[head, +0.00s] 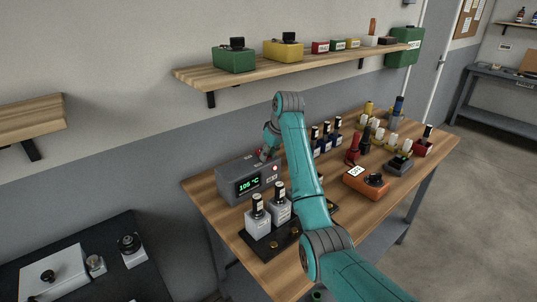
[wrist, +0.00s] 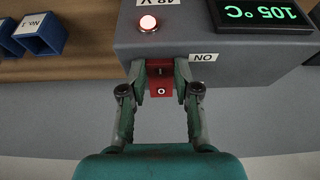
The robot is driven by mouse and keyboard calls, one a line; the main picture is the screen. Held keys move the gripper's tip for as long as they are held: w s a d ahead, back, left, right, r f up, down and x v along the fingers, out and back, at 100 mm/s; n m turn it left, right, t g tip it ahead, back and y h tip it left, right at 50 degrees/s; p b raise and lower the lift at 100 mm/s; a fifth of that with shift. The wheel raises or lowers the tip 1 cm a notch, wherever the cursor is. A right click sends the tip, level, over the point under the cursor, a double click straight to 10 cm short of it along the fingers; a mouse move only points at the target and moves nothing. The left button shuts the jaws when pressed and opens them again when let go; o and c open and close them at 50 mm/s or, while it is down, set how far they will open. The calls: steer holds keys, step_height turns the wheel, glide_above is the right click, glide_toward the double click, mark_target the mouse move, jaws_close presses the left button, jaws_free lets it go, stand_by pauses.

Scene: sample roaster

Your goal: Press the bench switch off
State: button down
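The bench switch (wrist: 160,78) is a small red rocker marked I and O on the front of a grey control box (head: 232,183). In the wrist view it sits between the two fingertips of my gripper (wrist: 161,82). The fingers stand apart, one on each side of the rocker; I cannot tell whether they touch it. An ON label (wrist: 203,57) is beside the switch, and a round lamp (wrist: 148,23) glows pinkish white. The display (wrist: 262,14) reads 105 °C. In the head view my gripper (head: 264,156) is at the box, partly hidden by my arm.
The box stands on a wooden bench (head: 210,190) with bottles (head: 257,222) in a dark rack close by. An orange device (head: 365,183) and several bottles and jars are to the right. A wall shelf (head: 270,70) hangs above. Blue holders (wrist: 40,35) show in the wrist view.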

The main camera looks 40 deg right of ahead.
steer(key=shift+r, duration=0.1)
steer(key=shift+w+r+g, duration=0.1)
steer(key=shift+w+g, duration=0.05)
steer(key=shift+g, duration=0.45)
steer(key=shift+w+r+g, duration=0.1)
steer(key=shift+w+g, duration=0.05)
steer(key=shift+g, duration=0.45)
steer(key=c, duration=0.8)
jaws_free()
steer(key=shift+c, duration=0.2)
steer(key=shift+s+f, duration=0.1)
